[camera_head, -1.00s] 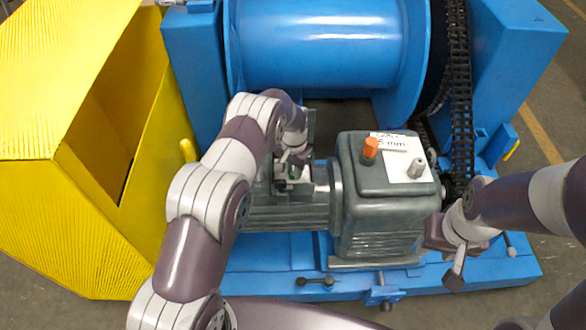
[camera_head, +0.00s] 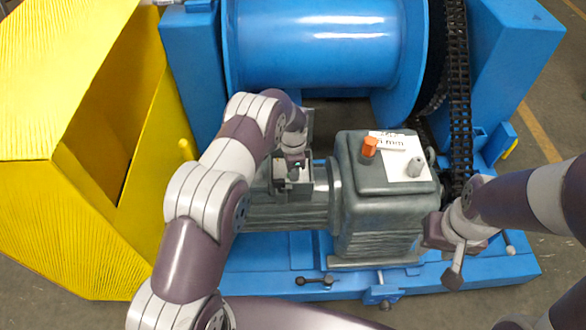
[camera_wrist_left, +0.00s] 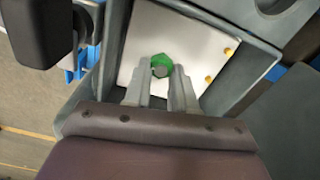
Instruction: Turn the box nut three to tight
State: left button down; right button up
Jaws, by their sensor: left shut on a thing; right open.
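The box nut is a green hex nut (camera_wrist_left: 161,64) on a pale plate (camera_wrist_left: 190,45) inside a grey open box, seen in the left wrist view. My left gripper (camera_wrist_left: 160,74) is shut on it, with one fingertip on each side of the nut. In the head view the box (camera_head: 294,182) sits on the grey motor, and my left gripper (camera_head: 294,163) reaches down into it; the nut is hidden there. My right gripper (camera_head: 455,262) is open and apart from the box, at the right front of the grey gearbox.
The grey gearbox (camera_head: 385,210) carries an orange cap (camera_head: 369,147), a grey knob (camera_head: 415,167) and a white label (camera_head: 391,142). A blue drum (camera_head: 315,45) and black chain (camera_head: 459,90) stand behind. A yellow guard (camera_head: 85,245) stands at left. Yellow studs (camera_wrist_left: 229,51) sit near the nut.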

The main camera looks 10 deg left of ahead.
pick_arm(q)
jog(key=shift+w+r+m, duration=0.15)
jog(key=shift+m, duration=0.15)
dwell(0.4)
jog(key=c, duration=0.9)
grip_release()
notch_tip(320, 180, up, 13)
jog(key=shift+f+p, duration=0.15)
jog(key=shift+p, duration=0.8)
